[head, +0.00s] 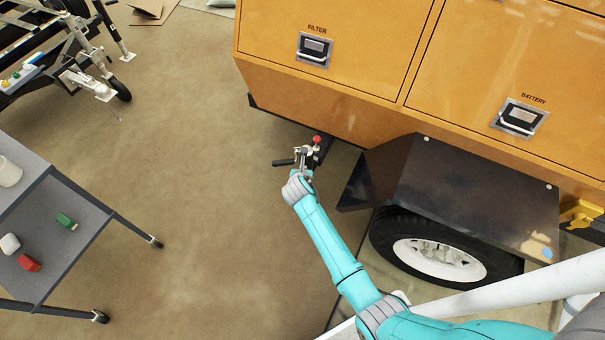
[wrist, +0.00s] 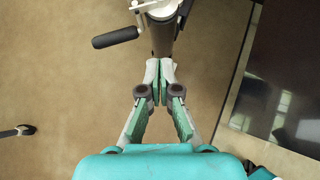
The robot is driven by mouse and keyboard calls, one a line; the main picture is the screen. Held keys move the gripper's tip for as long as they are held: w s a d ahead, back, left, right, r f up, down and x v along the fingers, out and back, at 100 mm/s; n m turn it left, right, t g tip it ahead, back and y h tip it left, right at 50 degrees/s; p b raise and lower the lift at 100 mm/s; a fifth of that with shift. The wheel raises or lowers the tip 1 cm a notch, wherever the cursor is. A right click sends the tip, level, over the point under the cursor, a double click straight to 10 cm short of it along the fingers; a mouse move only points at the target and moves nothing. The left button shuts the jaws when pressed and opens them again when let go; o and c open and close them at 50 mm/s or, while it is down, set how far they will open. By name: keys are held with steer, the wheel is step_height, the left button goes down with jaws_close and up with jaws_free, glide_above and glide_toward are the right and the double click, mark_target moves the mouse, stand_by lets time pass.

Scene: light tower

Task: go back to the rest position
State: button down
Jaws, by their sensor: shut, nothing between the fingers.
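My gripper (wrist: 159,82) is shut and empty in the wrist view. Its fingertips meet just in front of a metal post with a black side handle (wrist: 116,38); I cannot tell whether they touch it. In the head view my gripper (head: 301,165) is low beside the front end of the orange light tower (head: 330,95), close to the crank handle (head: 283,162) and a red knob (head: 317,139). My turquoise arm reaches down to it from the lower right.
The tower's black fender (head: 455,185) and wheel (head: 440,260) are right of my arm. A grey cart (head: 75,215) with a cup and small blocks stands at the left. Another trailer (head: 75,60) is at the upper left. The floor between cart and tower is clear.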

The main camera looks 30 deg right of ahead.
steer(key=shift+v, duration=1.95)
steer(key=shift+s+f, duration=0.1)
steer(key=shift+s, duration=0.05)
steer(key=s+a+r+m+t+y, duration=0.1)
steer(key=s+a+m, duration=0.1)
steer(key=s+m, duration=0.5)
steer(key=s+a+r+m+t+y, duration=0.1)
steer(key=s+a+m+y, duration=0.1)
steer(key=s, duration=1)
steer(key=s+a+r+m+t+y, duration=0.1)
steer(key=s+a+m, duration=0.1)
steer(key=s+m, duration=0.5)
steer(key=s+a+r+m+t+y, duration=0.1)
steer(key=s+r+m+t, duration=0.2)
steer(key=s+r+m, duration=1)
steer(key=s+r, duration=0.6)
steer(key=r, duration=0.4)
steer(key=shift+s+m+t, duration=0.2)
steer(key=shift+m+t, duration=0.1)
steer(key=shift+t, duration=0.1)
steer(key=shift+a, duration=0.1)
